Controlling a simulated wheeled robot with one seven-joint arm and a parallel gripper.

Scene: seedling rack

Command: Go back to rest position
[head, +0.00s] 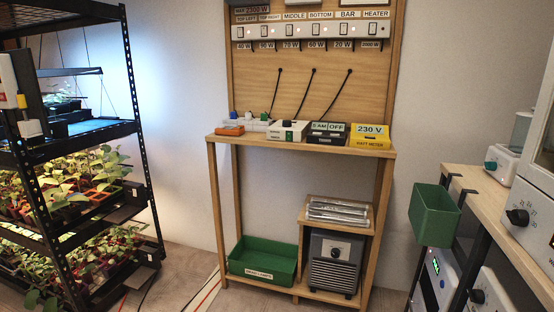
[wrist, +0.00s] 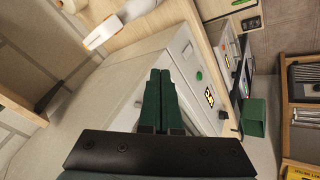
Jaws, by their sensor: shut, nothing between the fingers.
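My gripper (wrist: 159,98) shows in the wrist view with its two dark green fingers pressed together and nothing between them. It is over a white appliance (wrist: 125,92) with a green button; from this view I cannot tell how far apart they are. My gripper is not in the head view.
In the head view a black rack (head: 136,120) with seedlings stands left. A wooden stand (head: 300,145) with a switch panel (head: 310,31) is in the middle. A green bin (head: 434,214) hangs by the right bench (head: 500,205). Some floor shows between rack and stand.

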